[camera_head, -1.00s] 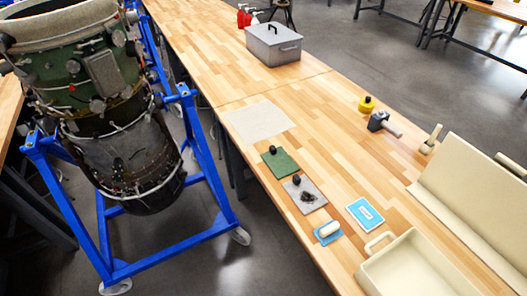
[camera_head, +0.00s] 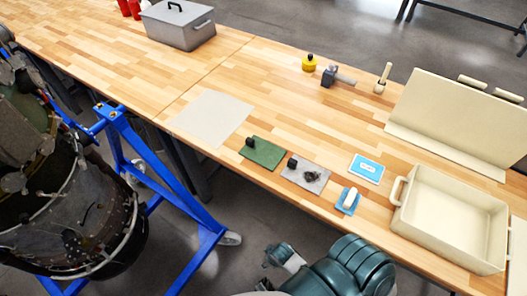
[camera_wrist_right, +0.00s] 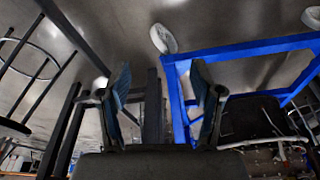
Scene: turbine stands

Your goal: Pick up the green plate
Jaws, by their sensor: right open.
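The green plate (camera_head: 266,154) lies flat on the wooden workbench in the head view, near its front edge. A black knob (camera_head: 249,142) stands at its left end. My right gripper (camera_wrist_right: 162,82) is open and empty in the right wrist view, its two fingers apart, facing the floor and stand legs. The plate does not show in that view. A teal part of my own arm (camera_head: 340,268) shows at the bottom of the head view, apart from the plate and below the bench edge. My left gripper is not in view.
A grey plate (camera_head: 317,181) lies right of the green plate and a beige sheet (camera_head: 211,117) left of it. A cream tray (camera_head: 450,225) sits at right. A blue stand (camera_head: 165,190) holds a turbine (camera_head: 85,205) left of the bench. Bare wood lies behind the plate.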

